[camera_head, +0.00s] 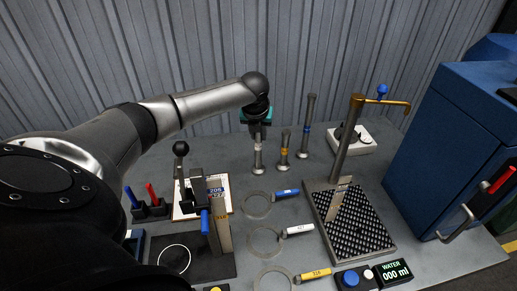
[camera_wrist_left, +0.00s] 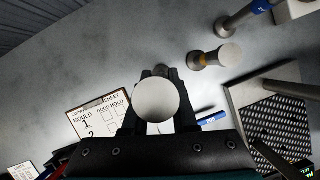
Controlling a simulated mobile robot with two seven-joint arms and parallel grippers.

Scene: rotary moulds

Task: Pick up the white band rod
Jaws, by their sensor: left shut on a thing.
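The white band rod (camera_head: 258,157) is a grey metal rod with a pale band and a wider foot, upright at the back middle of the table. My left gripper (camera_head: 258,122) is above it and shut on its upper part. In the left wrist view the round top of the white band rod (camera_wrist_left: 157,99) sits between the two fingers of my left gripper (camera_wrist_left: 159,126). The gripper hides the upper end in the head view. I cannot tell if the foot touches the table. My right gripper is not in view.
Close to the right stand a yellow band rod (camera_head: 285,150) and a blue band rod (camera_head: 307,125). A post with a tap (camera_head: 347,135) rises over a black grated tray (camera_head: 352,222). Several rings with tagged handles (camera_head: 265,240) lie in front. A clipboard (camera_head: 217,190) lies left.

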